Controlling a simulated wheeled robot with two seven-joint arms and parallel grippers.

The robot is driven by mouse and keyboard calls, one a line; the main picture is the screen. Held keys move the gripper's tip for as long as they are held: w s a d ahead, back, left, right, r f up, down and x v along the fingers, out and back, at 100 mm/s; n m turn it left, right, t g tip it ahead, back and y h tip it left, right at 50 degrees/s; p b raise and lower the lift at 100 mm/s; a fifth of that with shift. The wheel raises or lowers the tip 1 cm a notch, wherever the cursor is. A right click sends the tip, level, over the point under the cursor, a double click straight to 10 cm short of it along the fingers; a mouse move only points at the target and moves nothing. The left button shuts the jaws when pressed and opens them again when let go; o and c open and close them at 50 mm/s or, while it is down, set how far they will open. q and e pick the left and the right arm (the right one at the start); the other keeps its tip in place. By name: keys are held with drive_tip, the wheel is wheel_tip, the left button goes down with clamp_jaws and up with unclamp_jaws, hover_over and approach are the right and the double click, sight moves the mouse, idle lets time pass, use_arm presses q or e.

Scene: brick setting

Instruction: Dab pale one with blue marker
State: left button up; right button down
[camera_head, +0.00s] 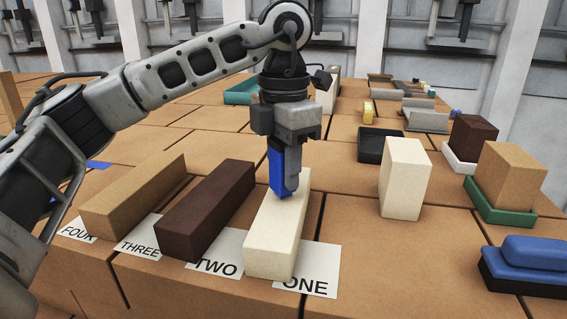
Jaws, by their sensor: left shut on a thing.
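My left gripper (285,180) is shut on a blue marker block (276,172) and holds it pointing down. Its tip is over the top of the pale brick (277,236); I cannot tell whether it touches. The pale brick lies lengthwise on the white card (320,262) marked ONE, which also meets the TWO card. A dark brown brick (206,209) lies to its left by the cards THREE (140,246) and TWO (215,262). A tan brick (133,193) lies further left by the card FOUR (75,229). My right gripper is not in view.
A pale block (404,178) stands upright to the right. A brown block (473,138) stands in a white tray, and a tan block (510,175) in a green tray (497,212). A blue piece (535,252) sits on a black base at front right. A black tray (379,146) lies behind.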

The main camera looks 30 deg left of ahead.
use_arm(q)
drive_tip(key=shift+f, duration=0.5)
idle(1.0)
drive_tip(key=shift+r, duration=0.15)
wheel_tip(320, 180, up, 5)
drive_tip(key=p, duration=0.3)
drive_tip(key=shift+r, duration=0.95)
